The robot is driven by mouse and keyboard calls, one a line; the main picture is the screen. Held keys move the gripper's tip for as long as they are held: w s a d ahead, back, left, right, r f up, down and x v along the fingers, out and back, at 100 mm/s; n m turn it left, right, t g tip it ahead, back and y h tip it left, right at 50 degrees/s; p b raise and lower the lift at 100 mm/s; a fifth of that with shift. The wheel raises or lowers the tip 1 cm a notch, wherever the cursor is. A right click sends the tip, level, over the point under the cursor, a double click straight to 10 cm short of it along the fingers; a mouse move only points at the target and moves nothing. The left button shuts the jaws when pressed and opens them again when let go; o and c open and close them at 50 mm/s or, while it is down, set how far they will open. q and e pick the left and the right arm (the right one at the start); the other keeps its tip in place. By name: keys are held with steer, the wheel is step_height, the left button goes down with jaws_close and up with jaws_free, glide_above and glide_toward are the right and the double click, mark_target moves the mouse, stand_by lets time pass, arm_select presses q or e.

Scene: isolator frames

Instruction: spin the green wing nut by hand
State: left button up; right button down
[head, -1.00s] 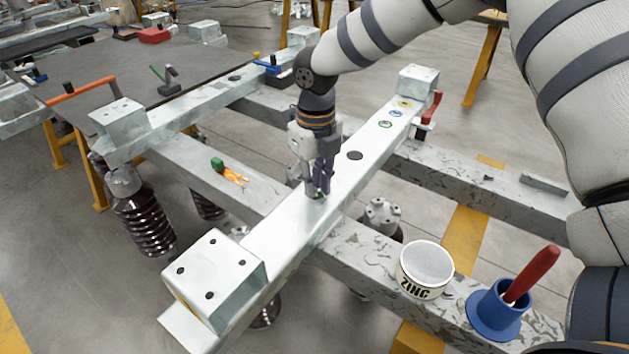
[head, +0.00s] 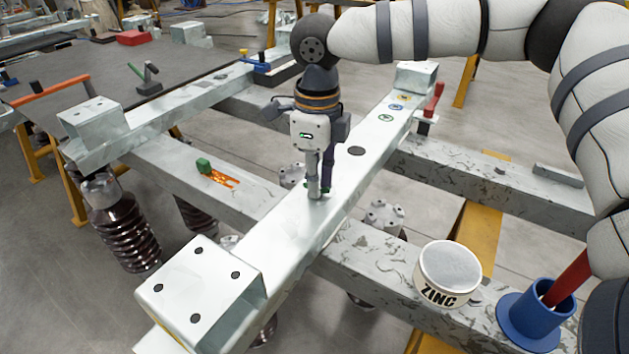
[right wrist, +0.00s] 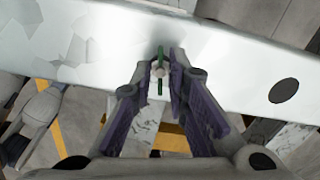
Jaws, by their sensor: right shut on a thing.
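The green wing nut (right wrist: 158,58) sits on a pale bolt end on the galvanised steel beam (right wrist: 85,40), seen in the right wrist view. My right gripper (right wrist: 161,72) has its purple-padded fingers on either side of the nut, shut on it. My left gripper is in neither current view.
A zinc pot (head: 447,273) and a blue holder (head: 535,318) with a red-handled tool stand on the cross beam at lower right. A red clamp (head: 433,102) is near the beam's far end. A green-and-orange item (head: 216,174) lies on the left beam.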

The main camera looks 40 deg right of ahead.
steer(key=shift+s+f, duration=0.1)
steer(key=shift+f, duration=0.1)
steer(key=c, duration=1.5)
jaws_free()
steer(key=shift+c, duration=0.2)
steer(key=shift+r, duration=0.1)
step_height(320, 180, up, 12)
steer(key=shift+a, duration=0.1)
